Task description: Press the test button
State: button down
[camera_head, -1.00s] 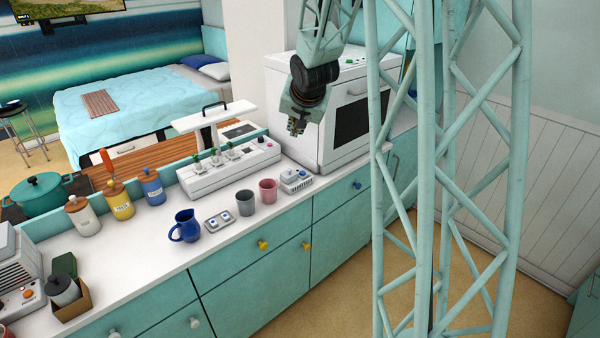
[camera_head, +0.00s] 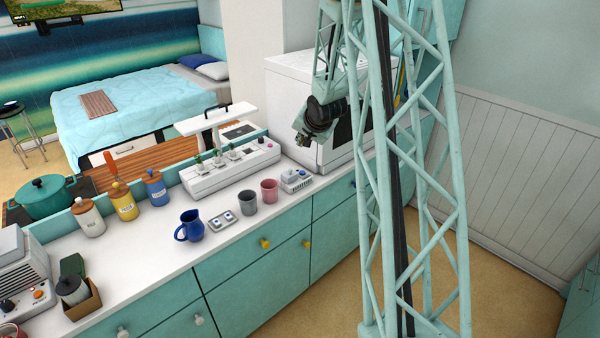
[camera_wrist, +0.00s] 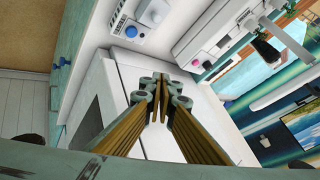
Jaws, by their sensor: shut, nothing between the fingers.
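A small white box (camera_head: 296,180) stands on the counter at the right of the pink mug. In the wrist view this box (camera_wrist: 134,16) shows a round blue button (camera_wrist: 131,31) on its top. A long white unit (camera_head: 232,170) behind the mugs carries a small pink button (camera_head: 270,145), also visible in the wrist view (camera_wrist: 222,50). I cannot read which button is labelled test. My gripper (camera_head: 303,140) is shut and empty, above the counter beside the white oven. In the wrist view its fingertips (camera_wrist: 161,84) are together, apart from both devices.
The white oven (camera_head: 340,135) stands close to my gripper. A grey mug (camera_head: 247,201), pink mug (camera_head: 269,191), blue jug (camera_head: 189,226) and small two-button panel (camera_head: 222,219) stand along the counter. Canisters and a teal pot (camera_head: 42,196) are further left. The front counter strip is clear.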

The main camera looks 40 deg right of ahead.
aim_at(304, 172)
jog(key=shift+w+d+f+m+p, duration=0.15)
jog(key=shift+w+d+f+m, duration=0.1)
jog(key=shift+d+f, duration=0.4)
jog(key=shift+w+d+f+m+p, duration=0.2)
jog(key=shift+d+f, duration=0.1)
jog(key=shift+f, duration=0.6)
jog(key=shift+f, duration=0.15)
jog(key=shift+f+b, duration=3.2)
jog(key=shift+f, duration=1)
jog(key=shift+f+b, duration=0.5)
jog(key=shift+f, duration=0.4)
jog(key=shift+r, duration=0.2)
jog(key=shift+r+p, duration=0.6)
jog(key=shift+r, duration=0.05)
jog(key=shift+r, duration=0.1)
jog(key=shift+r+p, duration=1.85)
jog(key=shift+r, duration=0.55)
